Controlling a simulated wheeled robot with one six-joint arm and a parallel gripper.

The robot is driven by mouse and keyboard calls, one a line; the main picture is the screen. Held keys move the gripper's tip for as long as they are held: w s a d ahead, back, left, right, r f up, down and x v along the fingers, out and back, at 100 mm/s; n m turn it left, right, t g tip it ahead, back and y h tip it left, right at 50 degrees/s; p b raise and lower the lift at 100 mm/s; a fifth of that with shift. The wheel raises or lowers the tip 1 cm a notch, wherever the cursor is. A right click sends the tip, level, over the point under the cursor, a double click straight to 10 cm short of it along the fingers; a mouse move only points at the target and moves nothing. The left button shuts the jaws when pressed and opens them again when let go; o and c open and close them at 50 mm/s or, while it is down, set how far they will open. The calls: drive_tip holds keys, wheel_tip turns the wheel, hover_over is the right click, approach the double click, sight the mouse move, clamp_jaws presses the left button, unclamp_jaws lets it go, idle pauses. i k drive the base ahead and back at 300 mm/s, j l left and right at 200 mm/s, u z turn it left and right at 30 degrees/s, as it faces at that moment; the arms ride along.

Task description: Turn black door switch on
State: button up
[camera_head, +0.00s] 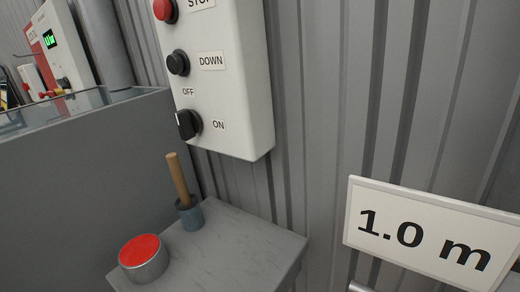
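The black door switch (188,124) is a rotary knob low on a white control box (232,95) on the wall. The OFF label is above it and the ON label is to its right. Its grip looks roughly upright, with a pale mark on its face; the exact setting is hard to tell. Nothing touches the switch. My gripper does not show in this view.
Above the switch are a black DOWN button (178,63) and a red STOP button (165,10). Below stands a grey table (240,245) with a red-topped tin (143,258) and a wooden-handled tool (180,185) in a cup. A "1.0 m" sign (430,235) is at right.

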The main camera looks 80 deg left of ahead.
sight(190, 122)
drive_tip(key=u, duration=0.5)
drive_tip(key=i+l+u, duration=0.1)
drive_tip(key=u, duration=0.4)
drive_tip(key=l+u, duration=0.1)
drive_tip(key=u, duration=0.4)
drive_tip(key=i+l+u, duration=0.1)
drive_tip(key=u, duration=0.35)
drive_tip(key=l+u, duration=0.1)
drive_tip(key=u, duration=0.4)
drive_tip(key=k+j, duration=0.4)
drive_tip(key=k+j+u, duration=0.15)
drive_tip(key=k+j, duration=0.2)
drive_tip(key=j, duration=0.25)
